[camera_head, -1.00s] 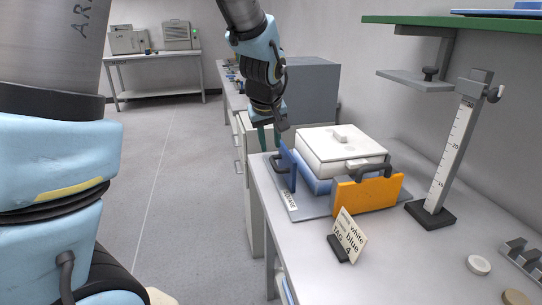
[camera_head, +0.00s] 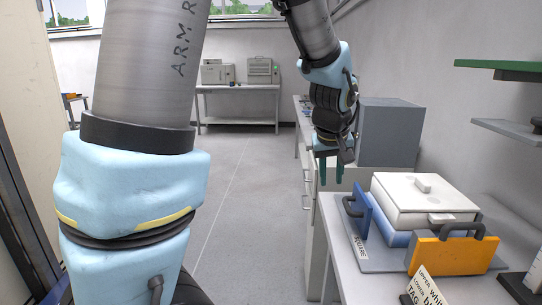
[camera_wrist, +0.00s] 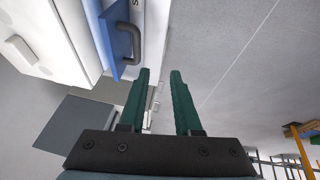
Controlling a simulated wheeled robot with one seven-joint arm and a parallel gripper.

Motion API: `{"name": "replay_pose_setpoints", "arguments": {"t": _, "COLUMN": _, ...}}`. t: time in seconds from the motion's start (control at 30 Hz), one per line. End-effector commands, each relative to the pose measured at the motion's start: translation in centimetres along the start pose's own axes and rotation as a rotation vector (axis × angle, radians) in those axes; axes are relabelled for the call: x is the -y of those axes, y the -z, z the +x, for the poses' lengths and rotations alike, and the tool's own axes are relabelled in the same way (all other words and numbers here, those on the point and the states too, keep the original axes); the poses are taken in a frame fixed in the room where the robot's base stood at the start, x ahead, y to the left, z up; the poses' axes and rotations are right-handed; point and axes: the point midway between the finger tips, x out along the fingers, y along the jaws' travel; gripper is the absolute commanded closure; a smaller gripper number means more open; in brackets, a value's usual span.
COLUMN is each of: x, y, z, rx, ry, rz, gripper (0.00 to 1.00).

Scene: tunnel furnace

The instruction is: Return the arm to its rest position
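My gripper (camera_head: 331,172) hangs at the end of my arm, left of the bench that carries the furnace, with its dark green fingers pointing down. In the wrist view the two green fingers (camera_wrist: 160,98) stand apart with nothing between them, so it is open and empty. The furnace is a white-topped box (camera_head: 424,205) on a blue lower part, with a blue door (camera_head: 358,211) on its left and an orange door (camera_head: 445,256) in front. The blue door with its dark handle (camera_wrist: 130,42) also shows in the wrist view, apart from the fingers.
The bench (camera_head: 352,283) holds a label card (camera_head: 428,288) in front of the orange door. A grey cabinet (camera_head: 392,135) stands behind the furnace, and a shelf (camera_head: 510,132) juts out at the right. The floor (camera_head: 249,230) left of the bench is clear.

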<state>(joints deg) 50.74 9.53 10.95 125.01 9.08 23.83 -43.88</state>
Motion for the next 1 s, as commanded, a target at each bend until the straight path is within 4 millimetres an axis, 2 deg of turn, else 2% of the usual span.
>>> {"name": "replay_pose_setpoints", "arguments": {"t": 0.03, "x": 2.6, "y": 0.1, "z": 0.2, "rx": 0.013, "ry": 0.022, "rz": -0.011, "gripper": 0.68}}
{"name": "replay_pose_setpoints", "arguments": {"t": 0.17, "x": 9.5, "y": -0.9, "z": 0.5, "rx": 0.061, "ry": 0.071, "rz": -0.003, "gripper": 0.68}}
{"name": "replay_pose_setpoints", "arguments": {"t": 0.3, "x": 16.2, "y": -3.3, "z": 0.3, "rx": 0.120, "ry": 0.110, "rz": 0.009, "gripper": 0.68}}
{"name": "replay_pose_setpoints", "arguments": {"t": 0.4, "x": 20.1, "y": -5.4, "z": 0.0, "rx": 0.160, "ry": 0.126, "rz": 0.016, "gripper": 0.68}}
{"name": "replay_pose_setpoints", "arguments": {"t": 0.5, "x": 22.8, "y": -7.4, "z": -0.4, "rx": 0.192, "ry": 0.134, "rz": 0.023, "gripper": 0.68}}
{"name": "replay_pose_setpoints", "arguments": {"t": 0.6, "x": 24.5, "y": -8.9, "z": -0.7, "rx": 0.215, "ry": 0.137, "rz": 0.030, "gripper": 0.68}}
{"name": "replay_pose_setpoints", "arguments": {"t": 0.7, "x": 25.4, "y": -9.7, "z": -0.9, "rx": 0.227, "ry": 0.137, "rz": 0.034, "gripper": 0.68}}
{"name": "replay_pose_setpoints", "arguments": {"t": 1.0, "x": 25.6, "y": -10.0, "z": -0.9, "rx": 0.231, "ry": 0.137, "rz": 0.039, "gripper": 0.68}}
